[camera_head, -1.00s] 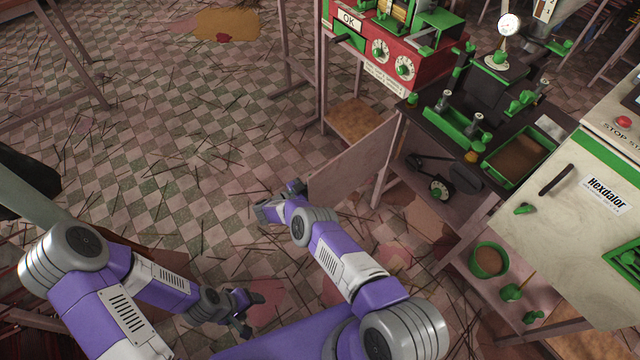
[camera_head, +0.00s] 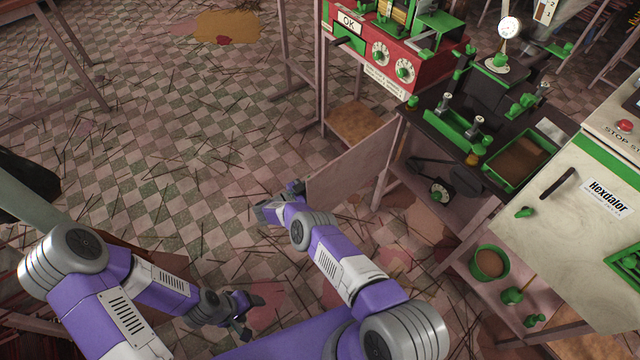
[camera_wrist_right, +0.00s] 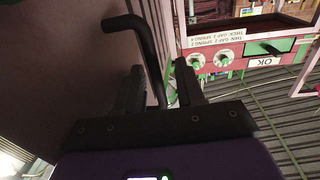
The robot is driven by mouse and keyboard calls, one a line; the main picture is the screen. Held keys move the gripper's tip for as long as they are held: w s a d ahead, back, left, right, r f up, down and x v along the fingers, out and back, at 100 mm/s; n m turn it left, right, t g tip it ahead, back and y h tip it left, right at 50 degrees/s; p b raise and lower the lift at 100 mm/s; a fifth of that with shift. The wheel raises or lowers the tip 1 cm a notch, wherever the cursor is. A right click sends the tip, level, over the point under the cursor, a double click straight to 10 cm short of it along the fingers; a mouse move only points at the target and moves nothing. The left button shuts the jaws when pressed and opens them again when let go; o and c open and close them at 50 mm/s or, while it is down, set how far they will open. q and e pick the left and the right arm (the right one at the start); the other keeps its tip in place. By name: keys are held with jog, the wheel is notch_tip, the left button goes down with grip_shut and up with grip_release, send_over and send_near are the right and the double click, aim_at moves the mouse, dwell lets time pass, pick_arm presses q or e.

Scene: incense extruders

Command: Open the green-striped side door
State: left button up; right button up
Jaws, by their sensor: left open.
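A pinkish-brown panel door (camera_head: 352,165) stands swung out from the bench into the aisle. In the right wrist view, a dark bent handle (camera_wrist_right: 147,45) stands out from this panel (camera_wrist_right: 60,60). My right gripper (camera_wrist_right: 160,88) is open, with the handle between its two fingers. In the head view my right gripper (camera_head: 279,203) is at the panel's outer end. A pale door (camera_head: 560,240) with a green stripe (camera_head: 608,160) along its top, a black handle (camera_head: 558,182) and a Hexdalor label is at the right. My left gripper (camera_head: 250,312) is open and empty at the bottom, away from both doors.
A red machine (camera_head: 400,62) with white dials stands at the top. The bench (camera_head: 440,125) holds green trays and fittings. A shelf (camera_head: 455,265) below carries a green pot (camera_head: 489,263). The checkered floor (camera_head: 160,150) on the left is open, with scattered sticks.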

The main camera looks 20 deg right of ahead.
jog(key=s+a, duration=0.1)
jog(key=a, duration=0.6)
jog(key=shift+a, duration=0.2)
jog(key=shift+s, duration=0.1)
